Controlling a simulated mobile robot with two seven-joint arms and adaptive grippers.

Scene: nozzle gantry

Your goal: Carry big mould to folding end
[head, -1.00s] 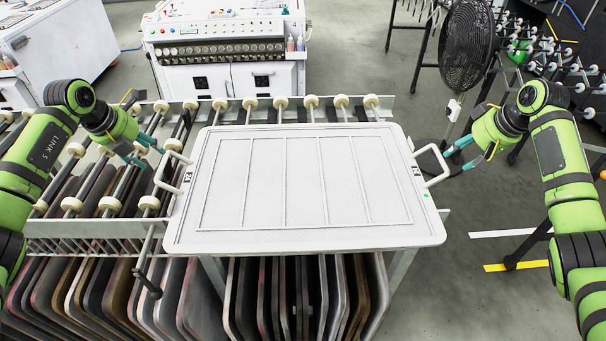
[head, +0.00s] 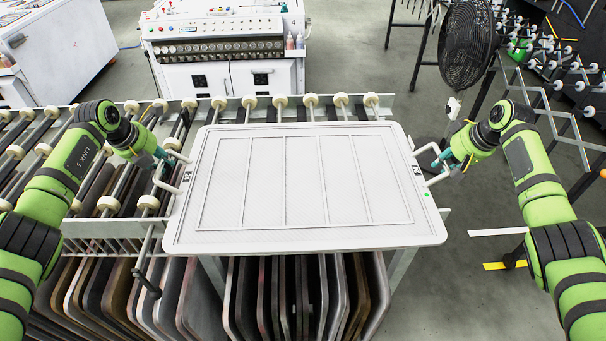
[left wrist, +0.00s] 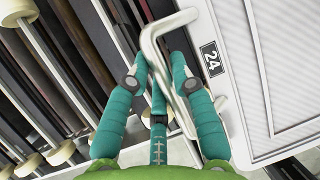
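The big mould (head: 305,180), a white ribbed tray with rounded corners and a handle at each end, lies flat on the roller frame. My left gripper (head: 172,161) is at its left handle (head: 166,185). In the left wrist view, its teal fingers (left wrist: 158,75) are spread, with the handle (left wrist: 170,92) passing between them; the label 24 shows beside it. My right gripper (head: 437,158) is at the right handle (head: 432,178), its fingertips apart and close to the bar. Whether either gripper touches its handle cannot be told.
Rollers with cream wheels (head: 249,102) run behind and left of the mould. Several dark and grey boards (head: 290,295) stand below. A white machine (head: 225,50) stands at the back, a black fan (head: 467,45) at the back right.

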